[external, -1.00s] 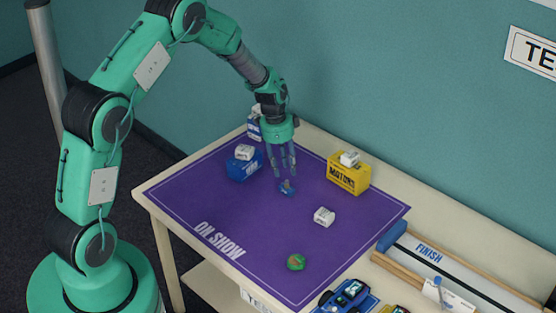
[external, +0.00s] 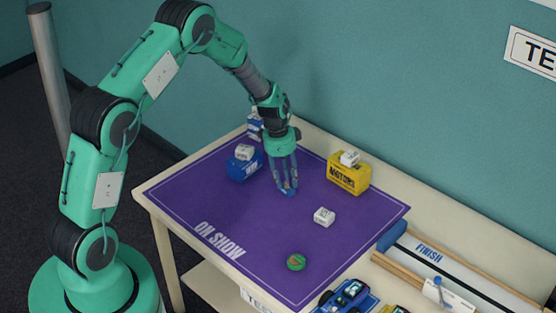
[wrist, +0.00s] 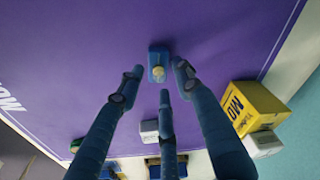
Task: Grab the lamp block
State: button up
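The lamp block is a small blue block (wrist: 159,73) with a pale yellowish bulb on top, resting on the purple mat (external: 250,215). In the wrist view it sits just beyond my fingertips, roughly in line with the gap between them. My three-fingered gripper (external: 286,188) points down at the block, low over the mat. In the wrist view my gripper (wrist: 160,78) is open, with fingertips left, right and near of the block. No finger clearly touches it.
A yellow box (external: 348,179) with a white block on top stands right of my gripper; a blue box (external: 243,170), also topped by a white block, stands left. A loose white block (external: 324,217) and a round green-red object (external: 296,262) lie nearer. The mat's left front is clear.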

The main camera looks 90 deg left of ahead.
aim_at(287, 180)
dwell(0.4)
grip_shut()
jog(key=shift+r, duration=0.1)
jog(key=shift+r, duration=0.75)
notch_tip(287, 180, up, 2)
jog(key=shift+r+p, duration=0.15)
jog(key=shift+p, duration=0.35)
jog(key=s+d+r+p, duration=0.1)
jog(key=s+d, duration=0.9)
jog(key=d, duration=0.2)
jog(key=shift+s, duration=0.3)
